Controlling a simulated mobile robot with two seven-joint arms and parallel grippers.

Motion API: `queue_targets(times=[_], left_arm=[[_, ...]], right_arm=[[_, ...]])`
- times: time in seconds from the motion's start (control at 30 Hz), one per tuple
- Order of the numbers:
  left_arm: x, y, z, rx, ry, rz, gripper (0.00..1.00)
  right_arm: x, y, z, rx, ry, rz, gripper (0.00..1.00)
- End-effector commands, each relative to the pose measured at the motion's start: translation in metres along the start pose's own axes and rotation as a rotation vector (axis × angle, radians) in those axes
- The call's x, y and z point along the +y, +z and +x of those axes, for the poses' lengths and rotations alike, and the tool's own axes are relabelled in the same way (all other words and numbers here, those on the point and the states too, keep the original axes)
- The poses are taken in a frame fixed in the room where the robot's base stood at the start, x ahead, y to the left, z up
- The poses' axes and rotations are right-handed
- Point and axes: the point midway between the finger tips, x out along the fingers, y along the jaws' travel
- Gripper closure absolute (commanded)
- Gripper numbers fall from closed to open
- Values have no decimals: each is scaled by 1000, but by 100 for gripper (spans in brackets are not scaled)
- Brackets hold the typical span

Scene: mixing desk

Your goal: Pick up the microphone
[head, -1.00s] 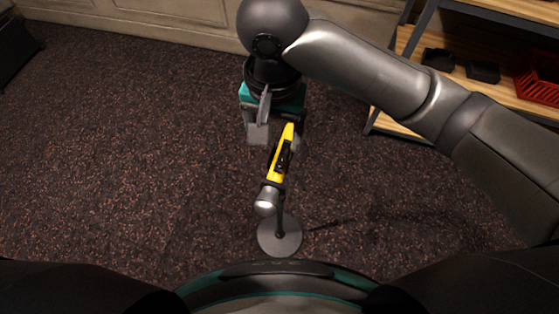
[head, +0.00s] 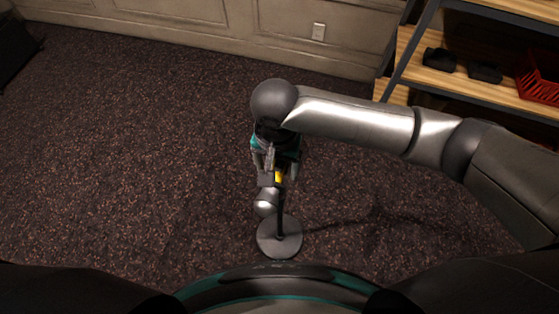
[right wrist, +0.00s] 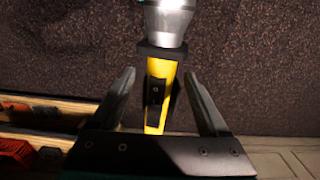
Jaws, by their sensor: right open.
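The microphone has a silver head (head: 265,203) and a yellow handle, mounted on a dark stand with a round grey base (head: 279,238) on the carpet. My right gripper (head: 277,182) is over the handle in the head view and hides most of it. In the right wrist view, the yellow handle (right wrist: 160,92) lies between the two spread fingers (right wrist: 160,95), with a gap visible on each side. The silver head (right wrist: 167,20) is beyond the fingertips. My left gripper is not in view.
A wooden shelf unit (head: 470,83) with dark boxes and a red basket (head: 540,80) stands at the upper right. A panelled wall (head: 200,30) runs along the back. The carpet (head: 130,150) to the left is clear.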

Motion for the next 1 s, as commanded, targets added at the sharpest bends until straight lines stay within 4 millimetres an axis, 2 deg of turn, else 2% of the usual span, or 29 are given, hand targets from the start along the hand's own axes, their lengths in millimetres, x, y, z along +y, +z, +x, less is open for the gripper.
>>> queue_targets(times=[0.1,0.33,1.0], left_arm=[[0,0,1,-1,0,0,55],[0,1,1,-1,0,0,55],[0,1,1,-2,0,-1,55]], right_arm=[[0,0,8,1,0,-1,22],[0,0,8,0,-1,-1,23],[0,0,8,0,0,-1,98]])
